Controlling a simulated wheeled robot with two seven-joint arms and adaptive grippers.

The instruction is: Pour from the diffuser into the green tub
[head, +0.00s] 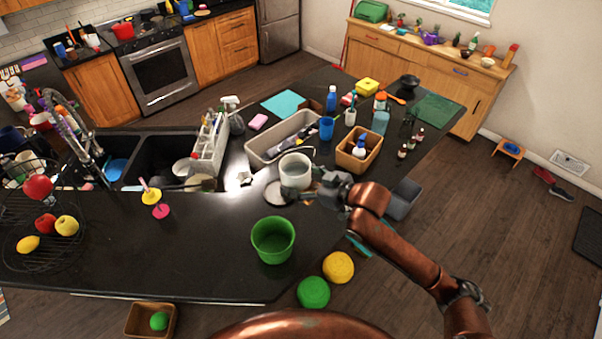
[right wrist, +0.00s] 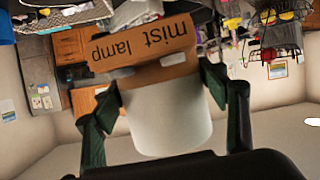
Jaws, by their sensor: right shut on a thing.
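The diffuser (head: 296,172) is a pale cylinder in the head view, roughly upright above the counter, behind the green tub. In the right wrist view the diffuser (right wrist: 170,125) has a white body and a brown band lettered "mist lamp", which appears upside down. My right gripper (head: 322,187) reaches it from the right and is shut on it, with dark fingers on both its sides in the right wrist view. The green tub (head: 273,240) stands upright on the dark counter near its front edge, apart from the diffuser. Its inside looks empty. My left gripper is not in view.
A grey bin (head: 272,152) and a brown basket (head: 358,150) with bottles stand behind the diffuser. A round pale disc (head: 276,193) lies beside it. The double sink (head: 155,155) is to the left. A wire fruit rack (head: 45,240) stands far left.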

